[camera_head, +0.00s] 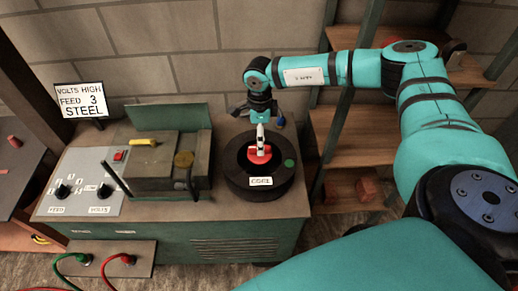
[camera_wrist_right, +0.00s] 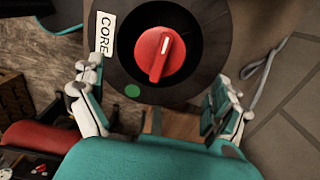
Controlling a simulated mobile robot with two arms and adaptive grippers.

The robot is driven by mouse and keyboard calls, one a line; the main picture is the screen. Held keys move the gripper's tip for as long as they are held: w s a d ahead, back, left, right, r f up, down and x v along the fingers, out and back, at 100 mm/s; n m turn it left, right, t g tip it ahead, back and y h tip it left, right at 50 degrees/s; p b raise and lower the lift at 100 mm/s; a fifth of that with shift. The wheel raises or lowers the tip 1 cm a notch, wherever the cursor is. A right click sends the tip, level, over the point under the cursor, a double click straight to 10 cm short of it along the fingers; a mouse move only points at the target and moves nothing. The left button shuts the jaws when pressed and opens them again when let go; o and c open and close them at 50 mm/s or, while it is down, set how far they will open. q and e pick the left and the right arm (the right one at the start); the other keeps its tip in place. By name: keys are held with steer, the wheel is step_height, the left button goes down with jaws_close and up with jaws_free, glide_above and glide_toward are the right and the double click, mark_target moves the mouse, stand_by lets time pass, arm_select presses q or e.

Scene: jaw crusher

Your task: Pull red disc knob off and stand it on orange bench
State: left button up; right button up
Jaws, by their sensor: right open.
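The red disc knob (camera_head: 258,156) sits on the black round core drum (camera_head: 238,186) on top of the green machine. In the right wrist view the knob (camera_wrist_right: 150,65) is a red disc with a raised bar and a white mark, seated in the black face. My right gripper (camera_head: 261,132) is above the knob, pointing down. In the wrist view its fingers (camera_wrist_right: 157,106) are spread wide and empty, one to each side below the knob, with no visible contact. My left gripper is out of view.
A control panel (camera_head: 84,169) with knobs and a green-brown block housing (camera_head: 150,172) stand left of the drum. A sign (camera_head: 80,100) stands behind. Wooden shelves (camera_head: 347,140) stand behind on the right. A dark-topped table (camera_head: 20,170) is at far left.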

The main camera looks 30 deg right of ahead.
step_height(320, 180, down, 6)
steer(key=b, duration=0.4)
steer(key=shift+f, duration=0.25)
steer(key=shift+f+b, duration=0.4)
stand_by(0.3)
steer(key=shift+c, duration=0.3)
steer(key=c, duration=1.6)
steer(key=shift+r, duration=0.1)
steer(key=shift+r, duration=0.1)
steer(key=shift+r+p, duration=2.15)
steer(key=shift+r, duration=0.7)
steer(key=shift+c, duration=0.2)
